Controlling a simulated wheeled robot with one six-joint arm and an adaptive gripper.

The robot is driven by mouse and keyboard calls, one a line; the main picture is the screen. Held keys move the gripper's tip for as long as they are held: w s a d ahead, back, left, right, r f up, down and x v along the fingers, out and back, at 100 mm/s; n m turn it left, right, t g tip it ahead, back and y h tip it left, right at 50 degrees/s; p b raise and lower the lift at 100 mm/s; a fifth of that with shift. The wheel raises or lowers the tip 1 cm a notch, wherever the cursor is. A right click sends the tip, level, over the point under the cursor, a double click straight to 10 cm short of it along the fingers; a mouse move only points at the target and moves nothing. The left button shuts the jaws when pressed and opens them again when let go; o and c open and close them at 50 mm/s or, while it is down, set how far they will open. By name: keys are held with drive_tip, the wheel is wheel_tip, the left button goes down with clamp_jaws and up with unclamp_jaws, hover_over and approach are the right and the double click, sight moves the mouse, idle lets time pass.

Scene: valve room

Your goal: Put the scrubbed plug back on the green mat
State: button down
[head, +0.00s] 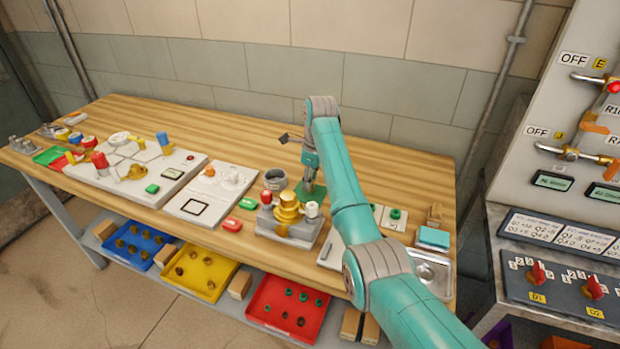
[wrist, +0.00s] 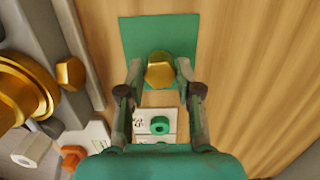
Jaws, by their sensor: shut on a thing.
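The plug (wrist: 160,71) is a gold hexagonal piece, seen from above in the wrist view between my fingertips. My gripper (wrist: 159,82) is shut on it. The green mat (wrist: 145,33) lies on the wooden bench directly beneath or just behind the plug. I cannot tell whether the plug touches the mat. In the head view my gripper (head: 309,186) points down over the green mat (head: 318,198), and the plug is hidden there by the fingers and arm.
A brass valve body (head: 287,210) on a grey block stands left of my gripper. A dark round cup (head: 274,179) is close behind it. White cards with green rings (head: 394,214) lie to the right. A metal tray (head: 432,270) sits at the bench's right front.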

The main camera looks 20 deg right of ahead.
drive_tip(key=shift+f, duration=0.6)
idle(1.2)
drive_tip(key=c, duration=0.7)
unclamp_jaws()
drive_tip(key=shift+r, duration=0.15)
drive_tip(key=shift+r, duration=3.9)
